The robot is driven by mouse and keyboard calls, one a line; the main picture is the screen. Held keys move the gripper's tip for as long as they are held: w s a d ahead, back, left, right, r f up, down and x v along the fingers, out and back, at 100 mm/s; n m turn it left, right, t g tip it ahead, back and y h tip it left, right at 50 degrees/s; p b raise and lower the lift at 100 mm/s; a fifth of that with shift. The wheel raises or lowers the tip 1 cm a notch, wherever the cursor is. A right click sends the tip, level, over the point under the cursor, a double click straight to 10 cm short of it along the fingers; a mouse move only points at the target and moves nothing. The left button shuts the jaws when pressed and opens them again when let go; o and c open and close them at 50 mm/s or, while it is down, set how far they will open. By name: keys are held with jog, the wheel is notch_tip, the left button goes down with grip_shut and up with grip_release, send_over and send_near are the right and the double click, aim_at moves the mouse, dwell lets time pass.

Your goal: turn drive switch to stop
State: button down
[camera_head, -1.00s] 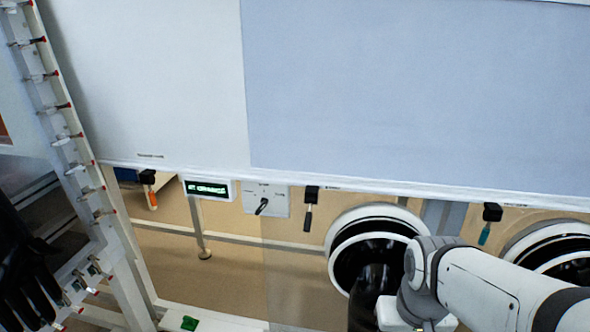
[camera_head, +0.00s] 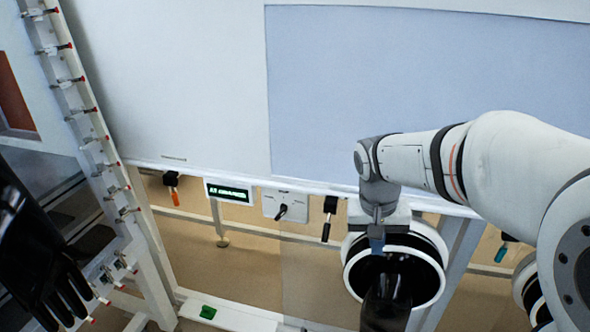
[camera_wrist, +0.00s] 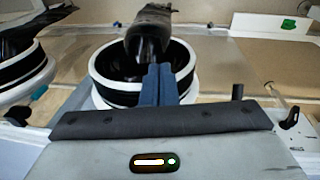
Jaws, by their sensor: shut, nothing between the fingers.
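The drive switch (camera_head: 281,211) is a black lever knob on a light grey plate under the front panel's lower edge, right of a small lit green display (camera_head: 229,193). In the wrist view, a black knob on a pale plate, likely the same switch (camera_wrist: 290,118), shows at the right edge. My gripper (camera_head: 376,240) is in front of a round glove port, to the right of the switch and apart from it. In the wrist view its blue-grey fingers (camera_wrist: 159,84) are together with nothing between them.
A white-ringed glove port (camera_head: 352,278) with a black glove hangs behind my gripper. A black-handled tool (camera_head: 327,219) hangs between switch and port, and an orange-handled one (camera_head: 173,189) hangs left of the display. A rack post (camera_head: 92,130) stands at the left.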

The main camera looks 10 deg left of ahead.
jog(key=w+a+r+h+p, duration=0.1)
jog(key=w+a+r+p, duration=0.25)
jog(key=a, duration=0.35)
jog(key=w+a+r+p, duration=0.2)
jog(key=w+a, duration=0.3)
jog(key=a, duration=0.3)
jog(key=w+a+m+t+h+p, duration=0.15)
jog(key=a+p, duration=0.45)
jog(key=a, duration=1.2)
send_near(281, 214)
jog(key=w+a+f, duration=0.2)
jog(key=a+f, duration=0.1)
jog(key=f, duration=0.2)
jog(key=shift+t, duration=0.45)
jog(key=d+f, duration=0.2)
jog(key=d, duration=0.1)
jog(key=shift+f, duration=0.35)
